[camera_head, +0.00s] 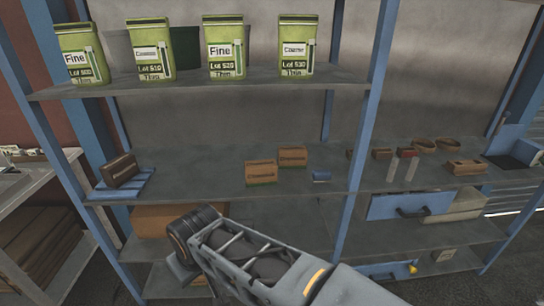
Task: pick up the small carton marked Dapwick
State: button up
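Several small brown cartons stand on the middle shelf, and their lettering is too blurred for me to tell which is marked Dapwick. One carton (261,173) is near the shelf's front, right of centre. Another carton (293,157) stands just behind it to the right. A third carton (119,170) rests on a blue tray (139,187) at the left. My arm reaches in from the bottom, in front of and below the middle shelf. My gripper's fingers do not show, and I see no carton held.
Green-yellow packs (226,48) line the upper shelf (200,86) above the cartons. A blue post (372,100) divides the shelves. The middle shelf is bare between the tray and the middle cartons.

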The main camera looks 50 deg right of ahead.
aim_at(295, 156)
jog(key=z, duration=0.1)
jog(key=i, duration=0.45)
jog(key=z, duration=0.7)
jog(key=i, duration=0.7)
jog(key=z, duration=0.1)
